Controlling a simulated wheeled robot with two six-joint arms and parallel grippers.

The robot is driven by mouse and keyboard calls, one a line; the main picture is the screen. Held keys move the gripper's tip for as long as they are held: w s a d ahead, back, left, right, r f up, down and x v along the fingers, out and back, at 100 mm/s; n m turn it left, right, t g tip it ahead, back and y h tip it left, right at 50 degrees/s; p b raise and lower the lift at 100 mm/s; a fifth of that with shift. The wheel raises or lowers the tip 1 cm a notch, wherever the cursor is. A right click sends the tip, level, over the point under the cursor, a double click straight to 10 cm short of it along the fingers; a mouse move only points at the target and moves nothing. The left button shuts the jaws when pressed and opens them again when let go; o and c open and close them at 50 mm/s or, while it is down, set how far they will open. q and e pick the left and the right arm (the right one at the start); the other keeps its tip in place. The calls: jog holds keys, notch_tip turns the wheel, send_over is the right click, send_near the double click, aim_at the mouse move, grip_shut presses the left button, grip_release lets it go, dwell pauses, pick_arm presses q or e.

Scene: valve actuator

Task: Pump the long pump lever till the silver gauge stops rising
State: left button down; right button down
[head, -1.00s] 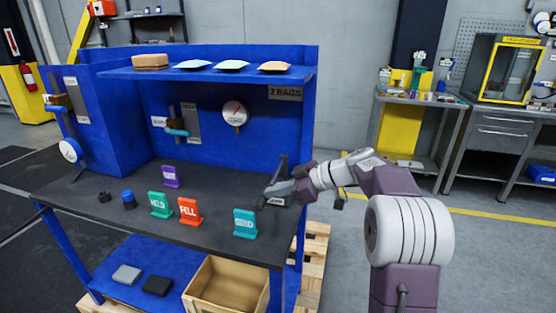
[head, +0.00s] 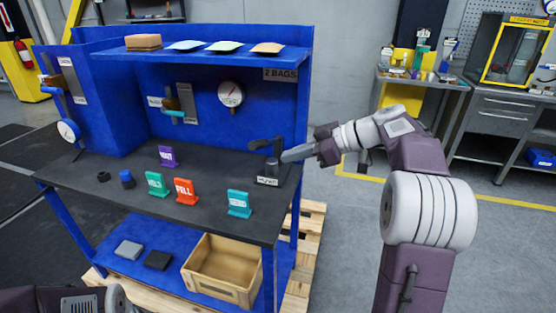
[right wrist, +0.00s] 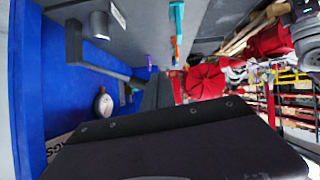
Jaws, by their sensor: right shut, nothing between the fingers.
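The pump (head: 268,170) stands at the right end of the dark bench top, with a small label at its foot. Its dark lever (head: 264,144) shows above it. The right wrist view shows the lever as a long dark bar (right wrist: 110,65) beside a grey cylinder (right wrist: 99,25). My right gripper (head: 288,156) is shut and empty, just right of the pump; whether it touches the lever is unclear. The round silver-rimmed gauge (head: 231,94) is on the blue back panel; its reading is too small to tell. My left gripper is out of view.
Purple, green, orange and teal signs stand on the bench, the teal one (head: 239,204) nearest the pump. Bags and a brown block (head: 143,42) lie on the upper shelf. A wooden crate (head: 222,270) sits below.

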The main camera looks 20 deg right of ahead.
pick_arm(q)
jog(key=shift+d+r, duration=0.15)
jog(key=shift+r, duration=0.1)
pick_arm(e)
jog(key=v, duration=0.3)
jog(key=shift+d+f, duration=0.1)
jog(key=shift+d, duration=0.05)
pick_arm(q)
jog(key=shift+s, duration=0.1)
